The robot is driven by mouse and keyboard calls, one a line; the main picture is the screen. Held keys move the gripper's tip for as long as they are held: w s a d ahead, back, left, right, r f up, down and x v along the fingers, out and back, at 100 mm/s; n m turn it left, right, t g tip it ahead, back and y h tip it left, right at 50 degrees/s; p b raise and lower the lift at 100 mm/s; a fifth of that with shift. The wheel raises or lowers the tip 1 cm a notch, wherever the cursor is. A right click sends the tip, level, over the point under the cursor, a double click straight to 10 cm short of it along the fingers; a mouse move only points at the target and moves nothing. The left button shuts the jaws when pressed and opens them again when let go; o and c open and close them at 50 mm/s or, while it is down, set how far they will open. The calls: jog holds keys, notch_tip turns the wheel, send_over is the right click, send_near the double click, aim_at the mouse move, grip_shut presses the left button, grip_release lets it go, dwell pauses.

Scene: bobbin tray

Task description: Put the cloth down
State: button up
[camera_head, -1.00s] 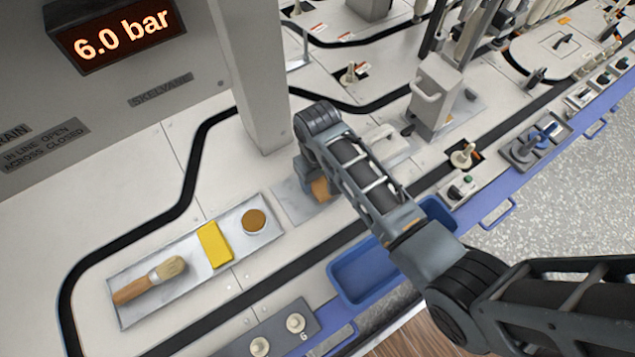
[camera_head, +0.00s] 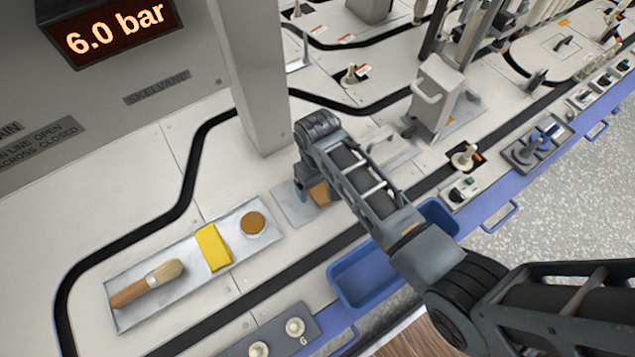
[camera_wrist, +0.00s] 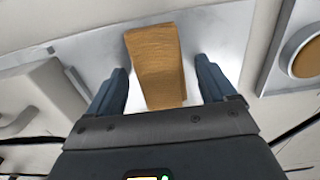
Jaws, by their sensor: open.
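My gripper (camera_wrist: 161,82) is open, with one finger on each side of the piece and a visible gap at both sides. In the head view, the tan piece (camera_head: 319,193) shows at the end of my arm, partly hidden by my gripper (camera_head: 304,192). The metal plate (camera_head: 290,207) lies under it on the pale bench top.
A blue bin (camera_head: 352,284) stands at the bench's front edge. A grey post (camera_head: 250,80) rises behind my gripper.

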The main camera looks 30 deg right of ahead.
aim_at(318, 187)
notch_tip(318, 187, up, 12)
jog(key=p, duration=0.4)
jog(key=shift+r+p, duration=0.15)
jog(key=shift+p, duration=0.25)
jog(key=s+f+t, duration=0.3)
jog(key=s+t, duration=0.4)
jog(key=s, duration=1)
jog(key=s+r+t, duration=0.4)
jog(key=s+r, duration=0.4)
jog(key=r, duration=0.4)
jog(key=s+r+t, duration=0.4)
jog(key=s+r, duration=0.3)
jog(key=r, duration=0.6)
jog(key=shift+s+r, duration=0.2)
jog(key=shift+s, duration=0.15)
